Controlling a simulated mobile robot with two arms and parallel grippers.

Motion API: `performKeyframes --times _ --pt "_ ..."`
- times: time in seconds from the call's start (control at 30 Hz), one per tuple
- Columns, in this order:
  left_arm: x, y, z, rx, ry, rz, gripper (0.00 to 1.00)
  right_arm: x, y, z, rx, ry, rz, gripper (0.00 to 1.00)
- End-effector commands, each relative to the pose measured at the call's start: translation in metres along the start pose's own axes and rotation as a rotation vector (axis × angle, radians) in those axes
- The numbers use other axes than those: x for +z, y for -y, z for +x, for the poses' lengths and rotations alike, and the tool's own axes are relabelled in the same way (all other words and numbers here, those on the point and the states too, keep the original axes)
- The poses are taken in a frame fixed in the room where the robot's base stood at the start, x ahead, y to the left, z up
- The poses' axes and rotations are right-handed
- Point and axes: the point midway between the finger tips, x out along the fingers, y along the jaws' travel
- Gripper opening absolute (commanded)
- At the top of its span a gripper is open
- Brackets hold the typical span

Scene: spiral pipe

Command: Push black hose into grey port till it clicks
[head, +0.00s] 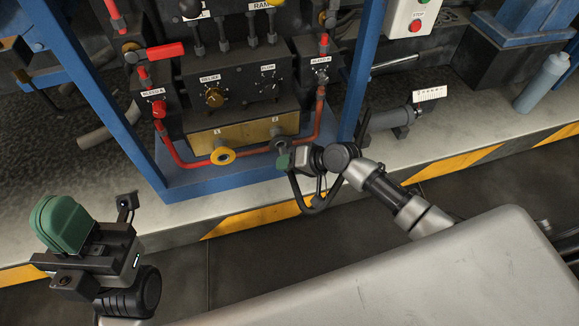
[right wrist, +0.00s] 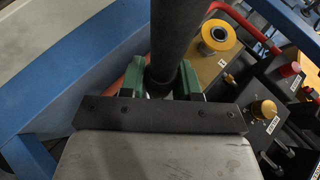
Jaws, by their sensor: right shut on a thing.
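The grey port (head: 279,144) is a ring at the right end of the brass block (head: 240,133), low on the panel. My right gripper (head: 284,161) is just below and in front of it, with its green fingers shut on the black hose (right wrist: 176,45). In the right wrist view the hose runs up between the green fingers (right wrist: 160,82) and hides the port. In the head view a loop of hose (head: 316,208) hangs below the gripper. Whether the hose end touches the port is hidden. My left gripper (head: 62,222) is at the lower left, away from the panel, with no visible object; its finger gap is unclear.
A yellow-ringed port (head: 222,156) sits left of the grey one; it also shows in the right wrist view (right wrist: 218,36). Red pipes (head: 318,125) and blue frame posts (head: 362,65) flank the panel. A tagged grey cylinder (head: 393,120) lies to the right.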

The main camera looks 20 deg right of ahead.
Motion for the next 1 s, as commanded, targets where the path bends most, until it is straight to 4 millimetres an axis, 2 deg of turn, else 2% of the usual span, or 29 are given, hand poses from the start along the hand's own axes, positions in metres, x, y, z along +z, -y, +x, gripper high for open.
performKeyframes --times 0.37,1.0 --pt "0.000 0.000 0.000 0.000 0.001 0.000 0.00 0.000 0.000 0.000 0.000 -0.001 0.000 0.08" --pt "0.002 0.000 -0.007 0.000 0.001 0.000 0.00 -0.014 0.000 0.007 0.000 -0.001 -0.001 0.08"
